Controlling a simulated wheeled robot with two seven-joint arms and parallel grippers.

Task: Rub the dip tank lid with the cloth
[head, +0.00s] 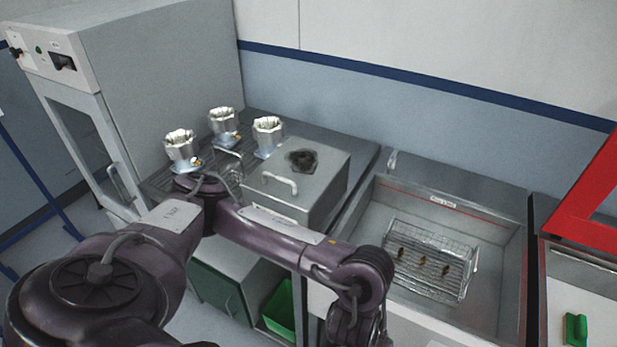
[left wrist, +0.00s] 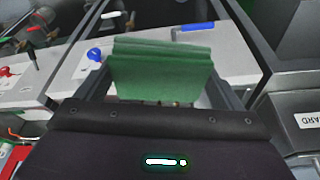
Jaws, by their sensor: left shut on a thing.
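The dip tank lid (head: 325,172) is a grey metal top with a pale bar handle (head: 280,183) and a dark smudge (head: 303,159) towards its back. It sits on the counter in the middle of the head view. My left arm reaches across in front of it, and its gripper is out of the head view, below the lower edge. In the left wrist view my left gripper (left wrist: 168,92) is shut on a folded green cloth (left wrist: 160,68), held between its dark fingers. The lid is not clearly seen in the left wrist view. My right gripper is in neither view.
Several silver housings (head: 268,134) stand left of the lid. An open steel tank (head: 502,268) with a wire basket (head: 432,260) lies to the right. A tall grey cabinet (head: 165,75) stands at left. In the wrist view, a pale panel with a blue knob (left wrist: 94,54) lies beyond the cloth.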

